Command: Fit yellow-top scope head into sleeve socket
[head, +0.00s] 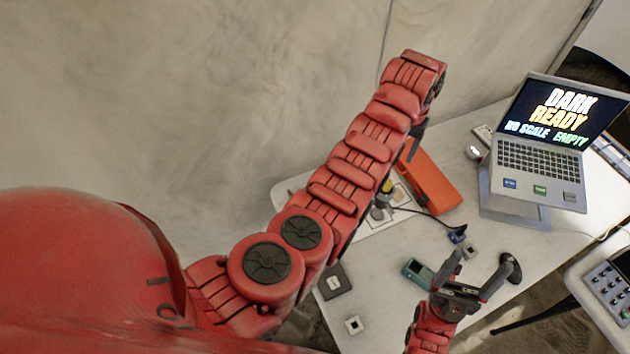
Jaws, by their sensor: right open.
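A small yellow-topped piece (387,186) shows just past the edge of my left arm, partly hidden by it. A grey cylindrical part (380,203) is right beside or under it; I cannot tell whether the two are joined, nor which one is the sleeve socket. My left arm reaches across the table, and only a dark part of my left gripper (414,140) shows under its far end; its jaws are hidden. My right gripper (481,260) is open at the table's front right, with no object seen between its fingers, well apart from the yellow-topped piece.
An orange-red block (430,181) lies past the grey part. A laptop (545,145) on a stand is at the right. A teal device (418,273) lies close to my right gripper.

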